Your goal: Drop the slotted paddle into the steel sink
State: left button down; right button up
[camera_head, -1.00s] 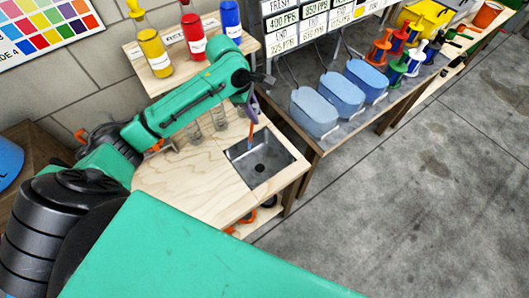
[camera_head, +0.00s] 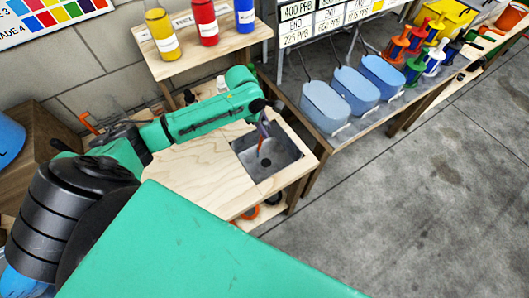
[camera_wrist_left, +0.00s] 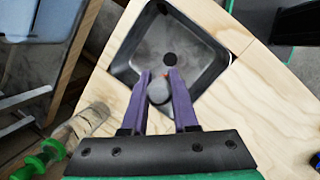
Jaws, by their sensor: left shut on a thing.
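The steel sink (camera_head: 283,160) is a square grey basin set in the wooden counter, with a round dark drain. It also shows in the left wrist view (camera_wrist_left: 200,50). My left gripper (camera_head: 263,132) is over the sink's left part. In the left wrist view its two purple fingers (camera_wrist_left: 159,88) are shut on the grey rounded end of the slotted paddle (camera_wrist_left: 158,93). The paddle's orange-red part (camera_head: 260,147) hangs down toward the basin in the head view. Whether its lower end touches the sink cannot be told. My right gripper is not in view.
The wooden counter (camera_head: 195,178) is mostly bare left of the sink. A shelf behind holds yellow (camera_head: 161,35), red (camera_head: 207,22) and blue bottles. Blue tubs (camera_head: 326,105) stand on the bench to the right. A green spool-like thing (camera_wrist_left: 40,158) shows in the wrist view.

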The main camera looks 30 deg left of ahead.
pick_arm(q)
jog(key=shift+f, duration=0.15)
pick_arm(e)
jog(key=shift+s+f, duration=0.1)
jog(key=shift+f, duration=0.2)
pick_arm(q)
jog(key=c, duration=0.6)
grip_release()
jog(key=b+v, duration=0.1)
jog(key=v, duration=1.3)
jog(key=shift+r, duration=0.3)
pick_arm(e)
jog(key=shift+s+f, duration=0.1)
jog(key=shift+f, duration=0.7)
pick_arm(q)
jog(key=shift+s+f, duration=0.1)
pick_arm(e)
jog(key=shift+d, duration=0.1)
